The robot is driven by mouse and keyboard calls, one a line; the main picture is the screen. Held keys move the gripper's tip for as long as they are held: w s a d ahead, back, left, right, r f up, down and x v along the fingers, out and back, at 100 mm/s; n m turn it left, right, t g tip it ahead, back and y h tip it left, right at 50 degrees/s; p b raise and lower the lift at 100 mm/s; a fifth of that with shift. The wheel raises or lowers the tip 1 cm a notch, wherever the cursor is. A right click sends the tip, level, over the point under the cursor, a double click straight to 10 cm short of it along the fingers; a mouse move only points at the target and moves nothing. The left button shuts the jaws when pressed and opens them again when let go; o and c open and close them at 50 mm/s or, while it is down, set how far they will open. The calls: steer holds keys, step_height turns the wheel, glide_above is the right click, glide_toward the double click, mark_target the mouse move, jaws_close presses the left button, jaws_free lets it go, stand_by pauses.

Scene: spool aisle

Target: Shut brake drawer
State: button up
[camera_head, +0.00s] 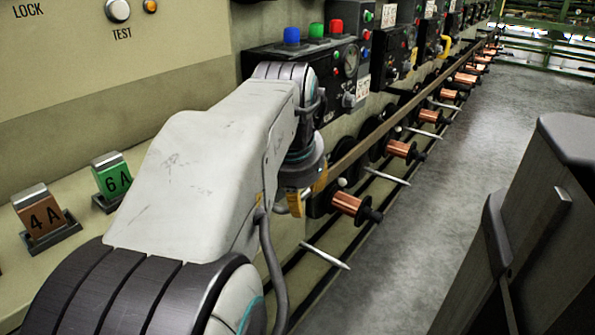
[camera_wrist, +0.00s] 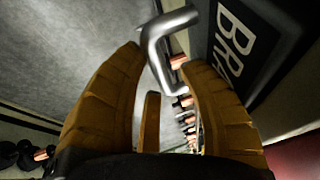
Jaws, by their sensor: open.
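In the wrist view, a black panel (camera_wrist: 262,50) with large white letters starting "BR" fills the upper right; it appears to be the brake drawer's front. A bent silver handle (camera_wrist: 158,55) reaches out from it. In the head view, my gripper (camera_head: 308,190) hangs low by the machine wall, with yellow fingers partly showing. The drawer is not clearly visible there, and my arm covers part of that wall. How far the drawer stands out cannot be told.
Copper spools (camera_head: 350,203) on spindles line the machine's side, with pale rods (camera_head: 325,256) sticking out between them. A control box (camera_head: 345,62) with coloured buttons is above. Labelled blocks 4A (camera_head: 43,217) and 6A (camera_head: 113,178) sit left.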

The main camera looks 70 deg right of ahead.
steer(key=v, duration=1.1)
steer(key=shift+a+f, duration=0.1)
steer(key=shift+a, duration=0.05)
stand_by(0.5)
